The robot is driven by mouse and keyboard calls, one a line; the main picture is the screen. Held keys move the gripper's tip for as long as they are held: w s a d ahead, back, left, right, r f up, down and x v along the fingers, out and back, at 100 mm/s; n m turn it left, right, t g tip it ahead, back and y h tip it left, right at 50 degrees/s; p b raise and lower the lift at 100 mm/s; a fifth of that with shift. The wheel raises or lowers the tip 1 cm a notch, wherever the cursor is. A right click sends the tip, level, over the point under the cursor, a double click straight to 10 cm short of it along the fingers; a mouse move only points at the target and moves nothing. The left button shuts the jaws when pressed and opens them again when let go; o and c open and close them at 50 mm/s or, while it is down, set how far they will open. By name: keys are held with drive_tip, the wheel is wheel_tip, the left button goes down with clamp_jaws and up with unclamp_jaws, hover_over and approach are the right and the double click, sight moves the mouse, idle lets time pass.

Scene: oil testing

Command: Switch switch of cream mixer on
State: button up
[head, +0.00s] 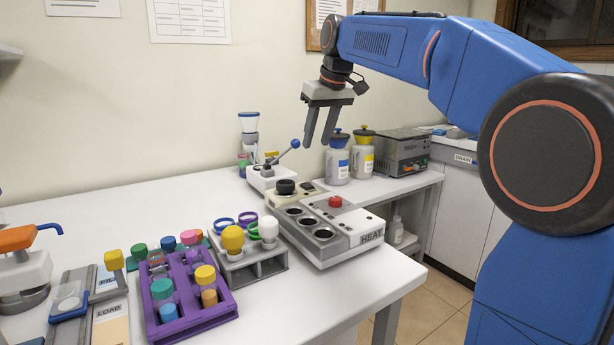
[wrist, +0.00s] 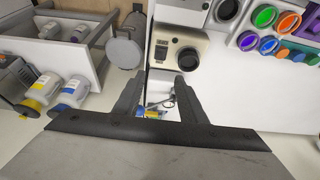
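The cream mixer (head: 285,200) stands on the white table behind the grey HEAT block, with a round black cup on top. It also shows in the wrist view (wrist: 178,38), just beyond my fingertips. Its small black switch (wrist: 161,53) lies beside the black cup in the wrist view; the switch's position is too small to tell. My gripper (head: 318,144) is open and empty, fingers pointing down, above and behind the mixer and apart from it. In the wrist view the two fingers (wrist: 159,78) are spread, with the switch ahead of the gap between them.
A white device with a blue-knobbed lever (head: 294,144) stands close to my fingers. The HEAT block (head: 345,240) is in front of the mixer. Bottles (head: 338,165) stand on the lower side bench. Racks (head: 185,295) of tubes fill the table's front left.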

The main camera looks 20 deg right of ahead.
sight(307, 185)
drive_tip(key=x, duration=1.3)
drive_tip(key=shift+w+f, duration=0.1)
drive_tip(key=shift+f, duration=0.2)
